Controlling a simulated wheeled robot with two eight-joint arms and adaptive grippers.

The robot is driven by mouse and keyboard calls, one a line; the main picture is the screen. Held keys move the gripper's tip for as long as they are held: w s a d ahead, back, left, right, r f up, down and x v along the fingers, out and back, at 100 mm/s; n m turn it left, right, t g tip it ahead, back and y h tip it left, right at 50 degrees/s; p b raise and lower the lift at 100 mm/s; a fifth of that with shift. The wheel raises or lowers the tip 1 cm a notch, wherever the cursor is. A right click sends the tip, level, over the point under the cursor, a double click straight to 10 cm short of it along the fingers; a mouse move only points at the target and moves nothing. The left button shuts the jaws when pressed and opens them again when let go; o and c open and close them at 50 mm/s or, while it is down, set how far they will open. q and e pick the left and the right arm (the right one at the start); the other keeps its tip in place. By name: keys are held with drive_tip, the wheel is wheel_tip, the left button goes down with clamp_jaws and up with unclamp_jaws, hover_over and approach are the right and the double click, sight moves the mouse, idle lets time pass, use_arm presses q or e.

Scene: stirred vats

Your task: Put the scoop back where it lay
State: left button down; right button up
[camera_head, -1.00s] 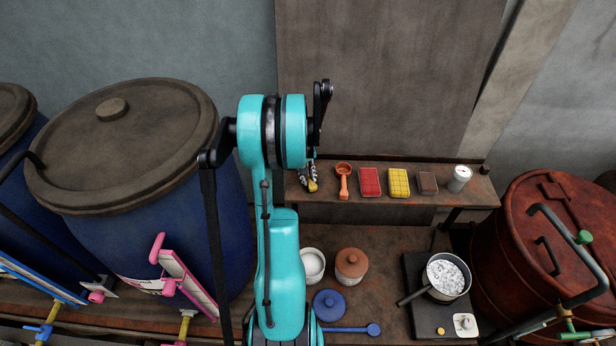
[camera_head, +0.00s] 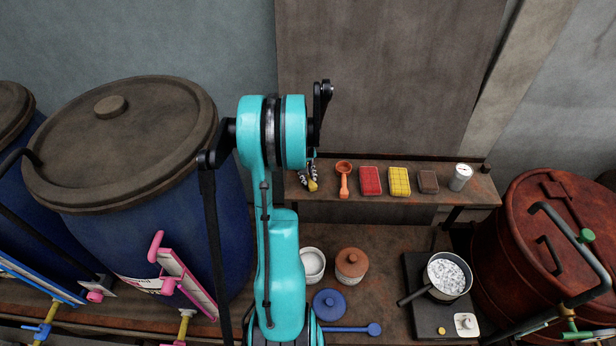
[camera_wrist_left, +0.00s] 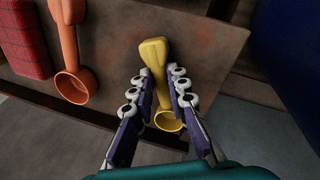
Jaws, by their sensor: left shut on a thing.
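A yellow scoop (camera_wrist_left: 158,72) lies between the two fingers of my left gripper (camera_wrist_left: 161,97) in the left wrist view. The gripper is shut on it. The scoop's round bowl is nearest the wrist and its handle points away, over the brown shelf top. I cannot tell whether it touches the shelf. In the head view, my left gripper (camera_head: 309,176) is at the left part of the shelf (camera_head: 440,190), partly behind my arm, with a bit of the yellow scoop (camera_head: 313,186) showing. An orange scoop (camera_head: 344,180) lies on the shelf just right of it. My right gripper is not in view.
Right of the orange scoop are a red block (camera_head: 370,181), a yellow block (camera_head: 399,181), a brown block (camera_head: 428,182) and a can (camera_head: 460,178). A blue vat (camera_head: 110,240) is left.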

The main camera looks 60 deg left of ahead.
use_arm(q)
drive_tip(key=shift+f, duration=0.1)
drive_tip(key=c, duration=1.4)
unclamp_jaws()
drive_tip(key=r, duration=0.4)
drive_tip(key=s+r, duration=0.1)
drive_tip(key=r, duration=0.3)
drive_tip(key=s+r, duration=0.1)
drive_tip(key=r, duration=0.2)
drive_tip(key=shift+s+a+r, duration=0.15)
drive_tip(key=shift+a+r, duration=0.05)
drive_tip(key=shift+r, duration=0.2)
